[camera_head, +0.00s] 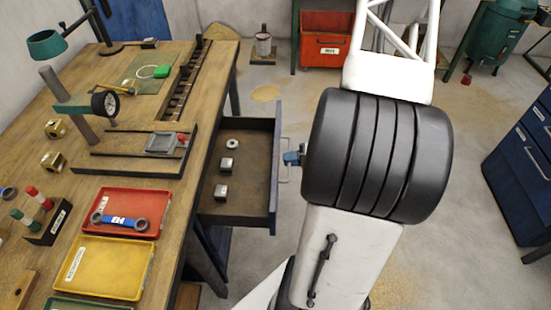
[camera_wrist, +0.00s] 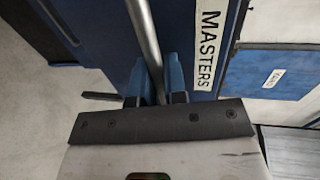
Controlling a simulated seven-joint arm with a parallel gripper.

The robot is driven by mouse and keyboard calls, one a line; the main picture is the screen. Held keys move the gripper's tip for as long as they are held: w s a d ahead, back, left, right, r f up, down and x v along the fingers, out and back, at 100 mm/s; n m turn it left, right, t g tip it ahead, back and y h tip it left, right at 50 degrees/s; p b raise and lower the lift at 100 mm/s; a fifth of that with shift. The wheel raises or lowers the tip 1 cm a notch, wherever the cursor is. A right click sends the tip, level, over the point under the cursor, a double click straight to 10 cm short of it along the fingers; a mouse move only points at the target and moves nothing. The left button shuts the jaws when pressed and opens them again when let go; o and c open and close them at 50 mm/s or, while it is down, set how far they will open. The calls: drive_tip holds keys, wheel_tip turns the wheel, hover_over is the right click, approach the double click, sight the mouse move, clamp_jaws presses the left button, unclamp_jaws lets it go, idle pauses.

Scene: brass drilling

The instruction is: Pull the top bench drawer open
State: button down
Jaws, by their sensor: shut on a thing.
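The top bench drawer (camera_head: 273,218) is blue and stands pulled out from the bench in the head view, with its inside showing. A few small metal blocks and a ring lie in it. Its front shows in the wrist view with a white "MASTERS" label (camera_wrist: 206,48). The drawer handle is a grey metal bar (camera_wrist: 147,45) in the wrist view. My gripper (camera_wrist: 160,82) has its blue fingers on both sides of the bar and is shut on it. In the head view my gripper (camera_head: 292,158) is at the handle, mostly hidden behind my dark wrist.
The wooden bench top (camera_head: 170,205) holds a red tray (camera_head: 103,234), a yellow tray (camera_head: 100,290), a drill stand and gauges. A blue cabinet (camera_head: 525,165) stands at the right. Grey floor lies between it and my arm. A red bin (camera_head: 328,52) is at the back.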

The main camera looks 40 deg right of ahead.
drive_tip(key=f+v, duration=0.1)
drive_tip(key=v, duration=0.6)
drive_tip(key=shift+s+d+f, duration=0.25)
drive_tip(key=shift+s+d, duration=0.1)
drive_tip(key=shift+d, duration=0.05)
drive_tip(key=c, duration=1.2)
unclamp_jaws()
drive_tip(key=shift+s+d, duration=0.1)
drive_tip(key=v, duration=0.7)
drive_tip(key=shift+s+d, duration=0.15)
drive_tip(key=shift+r, duration=0.1)
